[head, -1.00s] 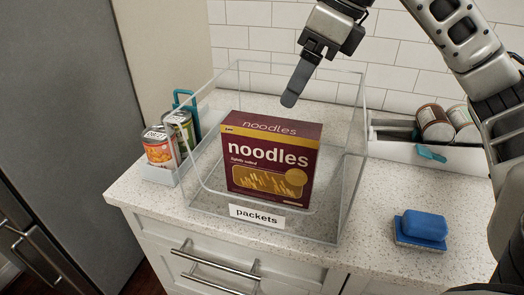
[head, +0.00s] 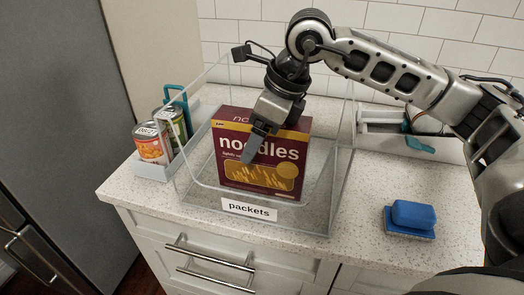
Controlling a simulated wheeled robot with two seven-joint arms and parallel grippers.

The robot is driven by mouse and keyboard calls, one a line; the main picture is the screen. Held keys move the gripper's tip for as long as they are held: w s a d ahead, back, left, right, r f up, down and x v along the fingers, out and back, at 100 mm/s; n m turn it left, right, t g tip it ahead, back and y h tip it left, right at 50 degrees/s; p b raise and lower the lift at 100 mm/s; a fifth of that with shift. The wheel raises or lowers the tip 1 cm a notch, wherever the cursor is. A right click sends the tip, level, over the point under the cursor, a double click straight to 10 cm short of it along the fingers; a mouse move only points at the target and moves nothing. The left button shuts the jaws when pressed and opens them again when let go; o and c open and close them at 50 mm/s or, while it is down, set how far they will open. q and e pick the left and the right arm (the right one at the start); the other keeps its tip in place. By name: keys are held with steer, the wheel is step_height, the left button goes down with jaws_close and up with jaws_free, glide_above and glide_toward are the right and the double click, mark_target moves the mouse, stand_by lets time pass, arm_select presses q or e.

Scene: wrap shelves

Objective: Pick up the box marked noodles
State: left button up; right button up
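The dark red and yellow box marked noodles (head: 230,162) stands upright inside a clear open-topped bin (head: 344,150) labelled "packets" on the counter. My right gripper (head: 252,150) reaches down over the bin from the upper right. One dark finger shows in front of the box's face and covers part of its lettering. I cannot tell whether it touches the box, or where the other finger is. My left gripper is not in view.
A caddy of cans (head: 152,146) with a teal handle stands left of the bin. A white tray (head: 440,148) sits to the right at the back, partly behind my arm. Front-right counter is mostly clear.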

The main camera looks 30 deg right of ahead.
steer(key=shift+f, duration=0.1)
stand_by(0.4)
steer(key=c, duration=1.3)
